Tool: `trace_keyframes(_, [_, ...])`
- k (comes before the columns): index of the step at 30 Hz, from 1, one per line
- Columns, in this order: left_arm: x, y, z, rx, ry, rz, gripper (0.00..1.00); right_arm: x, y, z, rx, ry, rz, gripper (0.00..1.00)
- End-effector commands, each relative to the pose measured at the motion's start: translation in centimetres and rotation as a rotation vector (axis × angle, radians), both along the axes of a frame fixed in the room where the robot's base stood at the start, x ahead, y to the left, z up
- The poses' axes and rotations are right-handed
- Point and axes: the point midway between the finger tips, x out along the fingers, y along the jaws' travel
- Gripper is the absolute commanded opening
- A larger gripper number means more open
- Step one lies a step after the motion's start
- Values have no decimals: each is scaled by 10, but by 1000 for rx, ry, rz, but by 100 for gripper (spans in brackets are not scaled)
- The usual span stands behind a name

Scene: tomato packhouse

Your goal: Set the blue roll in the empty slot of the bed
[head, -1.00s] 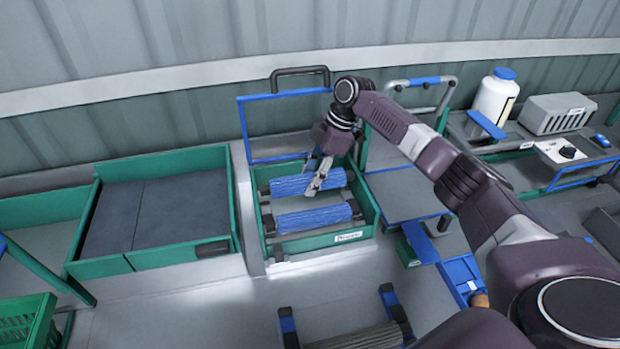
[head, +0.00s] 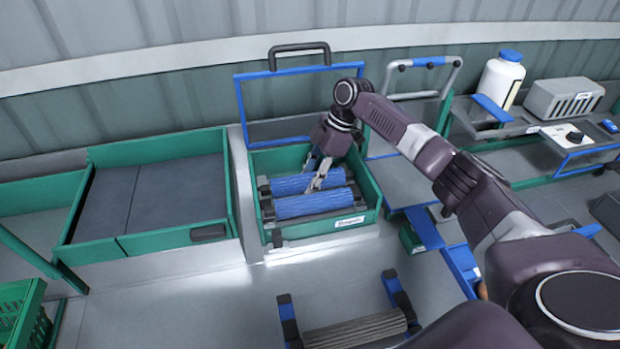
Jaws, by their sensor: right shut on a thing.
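The bed is a green box (head: 322,239) with a white label on its front wall, left of centre in the head view. Two blue ribbed rolls lie crosswise in it, side by side. My right gripper (head: 317,183) reaches down into the box from above and is shut on the farther blue roll (head: 291,185), around its middle. The nearer blue roll (head: 308,206) lies just in front of it. The fingers hide part of the held roll, and I cannot tell whether its ends rest in a slot. My left gripper is out of view.
A blue-edged frame (head: 236,105) stands open behind the bed. A grey roll (head: 355,330) sits between blue-tipped posts in the foreground. A green-walled bed with dark panels (head: 178,201) is at left. A white jug (head: 498,82) and grey box (head: 565,98) stand at right.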

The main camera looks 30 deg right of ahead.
Motion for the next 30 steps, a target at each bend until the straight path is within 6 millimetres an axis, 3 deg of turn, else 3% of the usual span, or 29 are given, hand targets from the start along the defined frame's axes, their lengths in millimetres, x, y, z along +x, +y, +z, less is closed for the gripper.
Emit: trace_keyframes(30, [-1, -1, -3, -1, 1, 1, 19, 0, 0, -8, 1, 0, 0, 5])
